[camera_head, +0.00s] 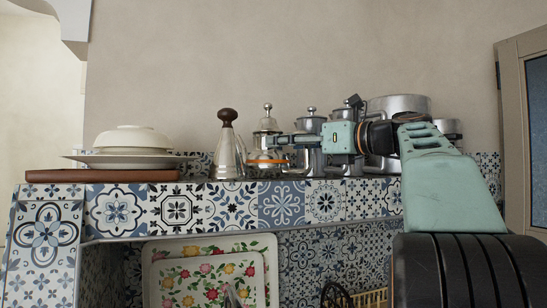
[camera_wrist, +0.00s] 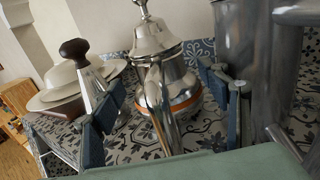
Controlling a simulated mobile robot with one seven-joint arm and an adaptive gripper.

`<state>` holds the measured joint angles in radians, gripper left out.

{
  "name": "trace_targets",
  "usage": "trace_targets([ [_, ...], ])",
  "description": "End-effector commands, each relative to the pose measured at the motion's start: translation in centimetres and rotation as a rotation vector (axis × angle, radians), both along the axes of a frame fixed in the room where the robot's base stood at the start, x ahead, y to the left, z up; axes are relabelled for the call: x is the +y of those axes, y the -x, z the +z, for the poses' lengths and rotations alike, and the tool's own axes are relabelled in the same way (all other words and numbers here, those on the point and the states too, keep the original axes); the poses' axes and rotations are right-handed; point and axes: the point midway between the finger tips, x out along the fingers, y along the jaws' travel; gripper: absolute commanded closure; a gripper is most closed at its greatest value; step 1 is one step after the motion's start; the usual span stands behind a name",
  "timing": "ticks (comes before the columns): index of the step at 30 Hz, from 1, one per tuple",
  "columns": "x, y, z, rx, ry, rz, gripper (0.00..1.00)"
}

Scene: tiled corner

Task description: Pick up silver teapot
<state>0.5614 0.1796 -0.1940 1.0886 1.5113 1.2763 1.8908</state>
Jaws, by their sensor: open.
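The silver teapot (camera_head: 267,125) stands upright on the tiled ledge, with a domed lid, a knob and an orange band low on its body. It also shows in the middle of the wrist view (camera_wrist: 155,40), with a long slim handle or spout pointing toward the camera. My gripper (camera_head: 272,150) reaches in from the right, close to the teapot. In the wrist view its blue-padded fingers (camera_wrist: 160,108) are wide apart, on either side of the slim part. It holds nothing. I cannot tell whether a finger touches the teapot.
A conical metal vessel with a dark knob (camera_head: 228,145) stands just left of the teapot. A white bowl on plates (camera_head: 132,139) sits farther left on a brown board (camera_head: 100,175). Several metal pots (camera_head: 400,103) crowd the right. A floral tray (camera_head: 205,247) leans below the ledge.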

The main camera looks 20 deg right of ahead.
Motion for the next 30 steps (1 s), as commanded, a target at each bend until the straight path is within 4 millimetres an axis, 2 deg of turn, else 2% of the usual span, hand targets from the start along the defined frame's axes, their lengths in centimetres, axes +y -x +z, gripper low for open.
trace_targets([
  [3,1.1,-1.7,0.2,0.001,0.0,0.003,0.31],
  [6,1.5,-2.4,0.2,0.0,0.0,0.001,0.31],
  [14,1.6,-2.7,0.1,0.0,0.0,-0.001,0.31],
  [25,1.6,-2.7,0.1,0.0,0.001,-0.001,0.71],
  [30,1.6,-2.6,0.2,-0.003,0.001,0.0,0.73],
])
